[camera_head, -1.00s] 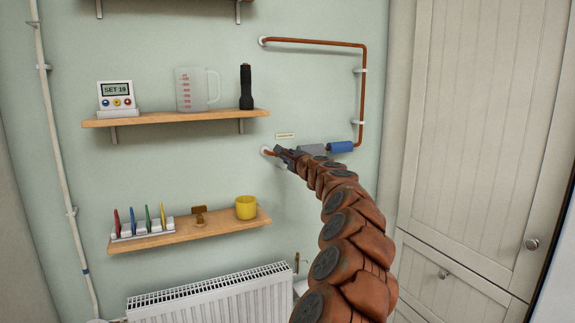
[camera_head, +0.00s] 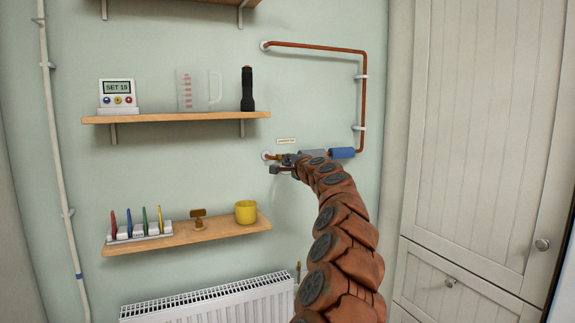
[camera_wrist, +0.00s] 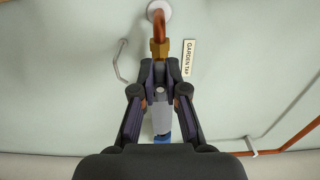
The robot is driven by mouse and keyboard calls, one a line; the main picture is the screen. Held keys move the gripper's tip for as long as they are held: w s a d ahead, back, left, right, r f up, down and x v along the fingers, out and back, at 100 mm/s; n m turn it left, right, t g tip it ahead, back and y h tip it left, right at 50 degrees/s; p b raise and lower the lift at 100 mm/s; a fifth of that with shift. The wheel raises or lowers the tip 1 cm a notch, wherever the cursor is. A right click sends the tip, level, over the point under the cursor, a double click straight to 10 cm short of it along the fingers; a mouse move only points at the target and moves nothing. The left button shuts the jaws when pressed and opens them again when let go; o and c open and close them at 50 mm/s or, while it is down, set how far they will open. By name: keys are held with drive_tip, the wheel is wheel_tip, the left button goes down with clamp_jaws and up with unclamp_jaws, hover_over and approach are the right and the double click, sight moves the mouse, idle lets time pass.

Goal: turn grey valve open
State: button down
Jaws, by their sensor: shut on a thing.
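The grey valve (camera_head: 312,153) sits in the copper pipe run on the wall, between a brass fitting (camera_wrist: 160,48) and a blue cylinder (camera_head: 342,153). In the wrist view its grey body (camera_wrist: 161,118) shows between my fingers. My gripper (camera_wrist: 160,72) is shut on part of the valve just below the brass fitting. The fingertips hide most of the gripped part, so I cannot tell the handle's exact angle. In the head view my gripper (camera_head: 283,167) is at the left end of the valve, and my arm covers some of it.
A "GARDEN TAP" label (camera_wrist: 189,58) is on the wall beside the pipe. Left of the valve are an upper shelf (camera_head: 180,117) with a black torch (camera_head: 247,89) and a lower shelf (camera_head: 185,236) with a yellow cup (camera_head: 246,212). A radiator (camera_head: 210,302) stands below; a cabinet (camera_head: 480,130) is at right.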

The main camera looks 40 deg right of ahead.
idle(0.3)
drive_tip(key=c, duration=1.2)
unclamp_jaws()
drive_tip(key=v, duration=1.2)
